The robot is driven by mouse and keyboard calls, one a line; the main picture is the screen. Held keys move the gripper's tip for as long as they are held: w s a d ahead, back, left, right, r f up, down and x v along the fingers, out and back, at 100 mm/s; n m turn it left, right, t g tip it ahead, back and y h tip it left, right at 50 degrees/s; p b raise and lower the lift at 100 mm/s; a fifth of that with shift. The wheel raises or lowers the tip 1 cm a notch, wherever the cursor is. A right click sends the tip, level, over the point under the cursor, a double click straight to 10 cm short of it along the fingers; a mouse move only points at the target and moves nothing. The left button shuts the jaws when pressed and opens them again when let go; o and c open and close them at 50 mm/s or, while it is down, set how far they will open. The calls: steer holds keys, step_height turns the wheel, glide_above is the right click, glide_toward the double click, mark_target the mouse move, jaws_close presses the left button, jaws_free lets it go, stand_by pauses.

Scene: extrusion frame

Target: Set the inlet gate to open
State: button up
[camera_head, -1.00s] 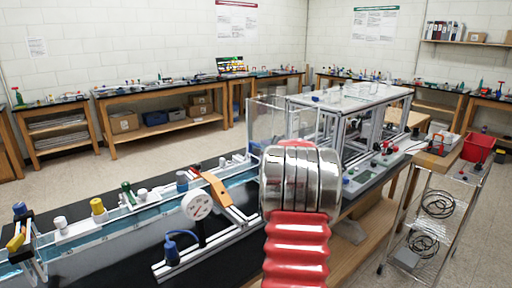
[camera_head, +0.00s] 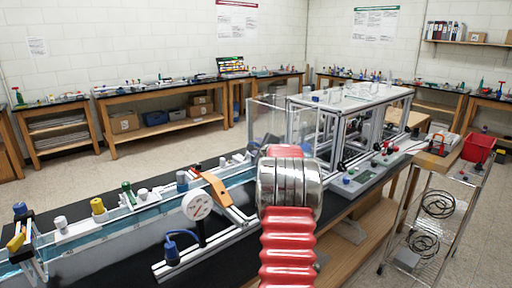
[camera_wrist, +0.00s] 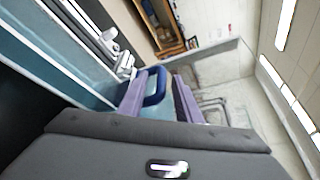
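A blue loop-shaped handle (camera_wrist: 155,86) shows in the wrist view, beside the channel; I take it to be the inlet gate's handle, though whether it stands open or closed I cannot tell. My gripper (camera_wrist: 159,80) has two purple fingers standing apart, one on each side of the blue handle. The left finger is very close to the handle; contact is unclear. A small gap shows on the right. In the head view my red and silver arm hides the gripper and the handle.
The long water channel (camera_head: 150,212) runs across the black bench, with a white round gauge (camera_head: 197,205) and an orange piece (camera_head: 215,188) on it. A clear tank (camera_head: 268,117) and a metal frame (camera_head: 350,100) stand behind my arm. A wire cart (camera_head: 437,205) is at right.

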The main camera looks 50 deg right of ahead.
steer(key=shift+c, duration=0.3)
jaws_close()
steer(key=shift+r, duration=0.1)
